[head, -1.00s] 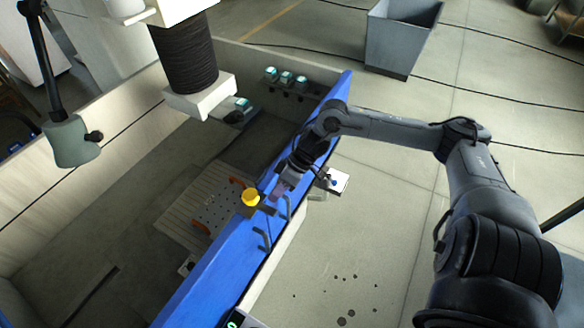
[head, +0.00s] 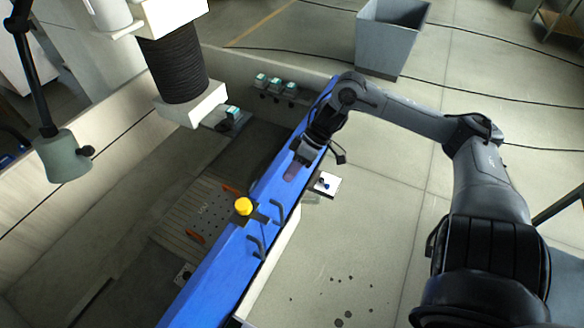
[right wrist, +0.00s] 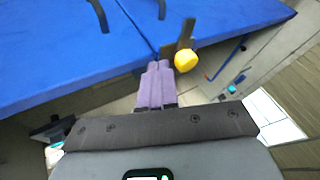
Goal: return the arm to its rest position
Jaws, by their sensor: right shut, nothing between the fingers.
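My right arm (head: 478,180) reaches in from the right, bent at the elbow. Its gripper (head: 291,173) hangs over the blue panel of the machine tank, up and to the right of a yellow knob (head: 243,206). In the right wrist view the purple fingers (right wrist: 155,85) are together and empty. The yellow knob also shows there, just beyond and right of the fingertips (right wrist: 186,61). My left gripper is not in view.
The blue panel (head: 215,265) carries two dark handles (head: 277,212) near the knob. A perforated plate (head: 203,213) lies inside the tank. A black bellows column (head: 178,70) hangs above. A grey bin (head: 388,40) stands behind on open floor.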

